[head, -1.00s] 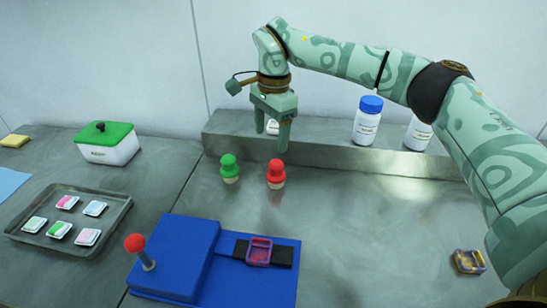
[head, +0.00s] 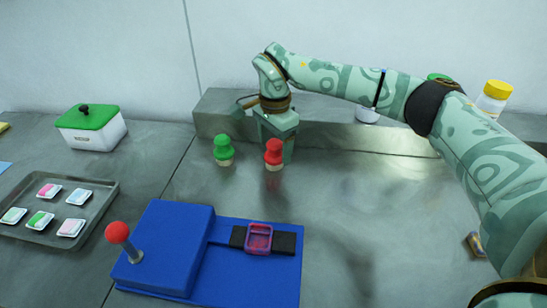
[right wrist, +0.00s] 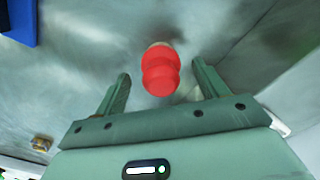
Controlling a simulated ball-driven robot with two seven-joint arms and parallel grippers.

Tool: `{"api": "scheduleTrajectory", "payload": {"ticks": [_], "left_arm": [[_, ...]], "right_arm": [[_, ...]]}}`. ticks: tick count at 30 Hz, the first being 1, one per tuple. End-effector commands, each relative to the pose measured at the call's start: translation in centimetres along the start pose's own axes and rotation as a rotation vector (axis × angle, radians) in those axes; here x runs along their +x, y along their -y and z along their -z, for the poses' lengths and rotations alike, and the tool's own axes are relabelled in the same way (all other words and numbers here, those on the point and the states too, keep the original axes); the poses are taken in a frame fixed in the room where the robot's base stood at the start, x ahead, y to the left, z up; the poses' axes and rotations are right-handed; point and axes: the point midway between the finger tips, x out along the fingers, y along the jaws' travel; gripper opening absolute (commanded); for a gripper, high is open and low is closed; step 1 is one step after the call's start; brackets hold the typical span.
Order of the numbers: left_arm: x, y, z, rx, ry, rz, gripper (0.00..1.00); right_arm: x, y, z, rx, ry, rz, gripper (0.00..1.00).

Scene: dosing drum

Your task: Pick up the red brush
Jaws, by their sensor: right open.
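The red brush (head: 273,153) stands upright on the grey worktop, with a rounded red handle and a pale base. My right gripper (head: 277,158) is just behind it in the head view, pointing down, its fingers partly hidden by the brush. In the right wrist view the red brush (right wrist: 160,70) lies between the two spread fingers of my right gripper (right wrist: 160,85), a little beyond their tips, with space on both sides. The gripper is open and empty. My left gripper is not in view.
A green brush (head: 223,150) stands close to the left of the red one. A blue fixture (head: 170,245) with a red-knobbed lever (head: 118,234) is in front. A raised grey ledge (head: 345,135) runs behind. A tray (head: 100,215) of several packets lies left.

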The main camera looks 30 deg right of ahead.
Motion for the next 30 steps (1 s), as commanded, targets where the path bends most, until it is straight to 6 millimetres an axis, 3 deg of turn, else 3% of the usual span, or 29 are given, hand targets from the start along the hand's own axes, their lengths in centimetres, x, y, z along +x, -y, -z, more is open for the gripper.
{"api": "scheduleTrajectory", "payload": {"ticks": [1, 4, 12, 17, 26, 30], "left_arm": [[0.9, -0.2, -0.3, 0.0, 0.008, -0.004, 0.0], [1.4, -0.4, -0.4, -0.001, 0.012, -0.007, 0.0], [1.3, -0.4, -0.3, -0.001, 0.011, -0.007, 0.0], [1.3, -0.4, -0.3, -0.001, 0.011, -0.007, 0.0], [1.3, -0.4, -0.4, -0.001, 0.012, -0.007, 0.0], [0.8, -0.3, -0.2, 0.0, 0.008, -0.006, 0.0]], "right_arm": [[1.7, 0.1, 0.0, 0.0, 0.001, -0.006, 0.72], [3.1, 0.0, 0.0, 0.0, 0.001, -0.006, 0.72], [3.2, 0.0, 0.0, 0.0, 0.0, -0.001, 0.7], [3.2, 0.0, 0.0, 0.0, 0.0, -0.001, 0.25], [3.2, 0.0, 0.0, 0.0, 0.0, -0.001, 0.24], [2.2, 0.1, 0.0, 0.0, -0.001, 0.001, 0.24]]}}
